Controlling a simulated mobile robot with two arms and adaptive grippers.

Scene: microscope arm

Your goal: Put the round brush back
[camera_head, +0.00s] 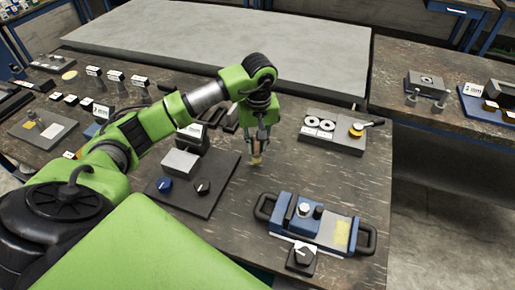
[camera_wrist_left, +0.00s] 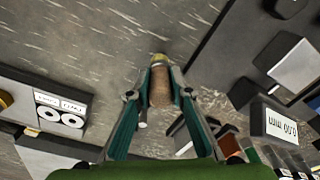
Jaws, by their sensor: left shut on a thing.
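My left gripper (camera_head: 259,145) is shut on the round brush (camera_head: 257,157) and holds it over the dark bench, between the black plate and the grey tray. In the left wrist view the brush (camera_wrist_left: 160,86) is a short brown cylinder with a yellowish end, between the two fingertips (camera_wrist_left: 159,78). Its far end points away from the palm. Whether it touches the bench is hard to tell. The brush's place is not clearly identifiable. My right gripper is not in view.
A grey tray (camera_head: 333,146) with white rings and a yellow round piece stands right of the gripper. A black plate (camera_head: 214,196) with a blue knob lies left. A blue device with black handles (camera_head: 315,222) is at front right. Bare bench (camera_head: 265,180) lies between them.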

